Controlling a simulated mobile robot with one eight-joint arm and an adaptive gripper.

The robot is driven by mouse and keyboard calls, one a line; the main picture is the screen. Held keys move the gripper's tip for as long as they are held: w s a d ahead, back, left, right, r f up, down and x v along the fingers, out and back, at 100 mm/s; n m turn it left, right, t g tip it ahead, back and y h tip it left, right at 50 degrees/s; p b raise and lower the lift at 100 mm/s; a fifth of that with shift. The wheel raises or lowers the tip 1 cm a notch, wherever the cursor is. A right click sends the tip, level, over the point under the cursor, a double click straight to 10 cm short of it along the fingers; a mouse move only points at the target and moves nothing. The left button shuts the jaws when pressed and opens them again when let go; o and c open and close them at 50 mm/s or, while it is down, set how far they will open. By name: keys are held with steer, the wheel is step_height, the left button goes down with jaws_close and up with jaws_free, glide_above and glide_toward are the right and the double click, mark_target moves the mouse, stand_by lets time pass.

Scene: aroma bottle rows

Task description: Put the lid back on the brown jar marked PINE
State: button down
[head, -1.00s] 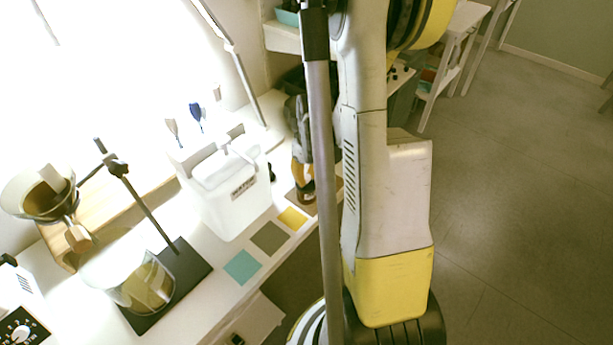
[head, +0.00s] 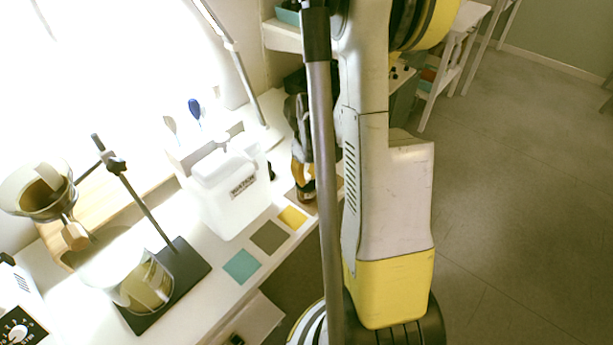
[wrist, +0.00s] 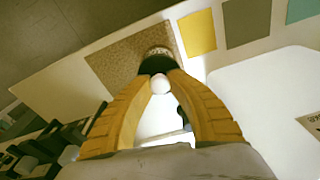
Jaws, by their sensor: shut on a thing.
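My gripper (wrist: 160,80) has yellow ribbed fingers, shut on the pale round knob of a dark lid (wrist: 155,65) in the wrist view. Just past the lid, a pale band shows on what appears to be the brown jar (wrist: 158,51), at the edge of a cork mat (wrist: 115,65). In the head view my gripper (head: 302,172) points down over the brown jar (head: 306,191), partly behind my arm. The marking cannot be read. I cannot tell whether the lid touches the jar.
A white lidded container (head: 228,190) stands left of the jar. Yellow (head: 292,217), dark olive (head: 269,237) and teal (head: 242,266) squares lie along the table's front edge. A stand with a glass beaker (head: 146,285) is farther left. Dark items crowd behind my gripper.

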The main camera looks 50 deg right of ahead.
steer(key=c, duration=0.7)
jaws_free()
steer(key=shift+r, duration=0.2)
steer(key=shift+r+p, duration=2.55)
steer(key=shift+r, duration=0.8)
jaws_close()
steer(key=shift+f+b, duration=0.3)
